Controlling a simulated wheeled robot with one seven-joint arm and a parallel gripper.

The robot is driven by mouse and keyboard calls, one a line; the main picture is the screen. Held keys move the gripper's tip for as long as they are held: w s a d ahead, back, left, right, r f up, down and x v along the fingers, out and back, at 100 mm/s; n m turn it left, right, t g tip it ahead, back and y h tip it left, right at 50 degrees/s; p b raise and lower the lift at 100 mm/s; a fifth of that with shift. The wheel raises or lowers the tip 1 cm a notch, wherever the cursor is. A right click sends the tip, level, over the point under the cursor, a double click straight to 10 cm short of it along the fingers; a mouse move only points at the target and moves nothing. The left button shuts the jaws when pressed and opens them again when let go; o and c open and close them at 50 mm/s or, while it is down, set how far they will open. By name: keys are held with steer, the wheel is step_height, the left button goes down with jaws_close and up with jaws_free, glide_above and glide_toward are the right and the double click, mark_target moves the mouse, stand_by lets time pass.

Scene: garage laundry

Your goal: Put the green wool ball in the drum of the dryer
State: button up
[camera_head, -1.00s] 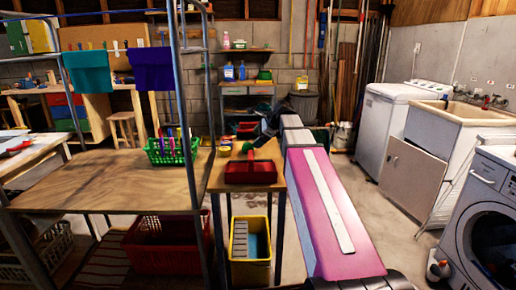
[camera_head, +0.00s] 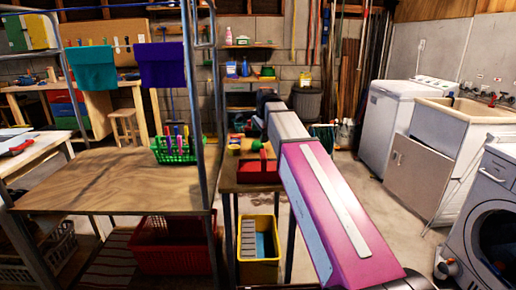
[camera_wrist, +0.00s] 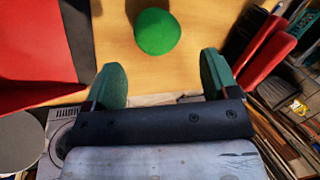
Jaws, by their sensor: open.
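The green wool ball (camera_wrist: 157,32) rests on a light wooden tabletop in the wrist view, beside a red tray. My gripper (camera_wrist: 161,66) is open and empty, its two green fingers apart. The ball is ahead of the fingertips, roughly centred between them, with a gap showing. In the head view my gripper (camera_head: 266,100) is small, over the far side of the small table. A front-loading machine, seemingly the dryer (camera_head: 487,185), stands at the right edge, partly cut off. Its round opening (camera_head: 497,240) looks dark; I cannot see inside the drum.
The red tray (camera_head: 258,172) sits on the small table. A bench to its left holds a green basket (camera_head: 178,152). Yellow (camera_head: 258,266) and red (camera_head: 168,248) bins are below. A sink cabinet (camera_head: 428,165) and white top-loader (camera_head: 393,120) line the right wall. Floor between is clear.

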mark_target(259, 144)
steer(key=shift+d+x, duration=0.1)
steer(key=shift+x, duration=1.5)
steer(key=shift+d+x, duration=0.15)
steer(key=shift+x, duration=1.4)
steer(key=shift+s+f, duration=0.1)
steer(key=shift+s, duration=0.05)
steer(key=c, duration=1.1)
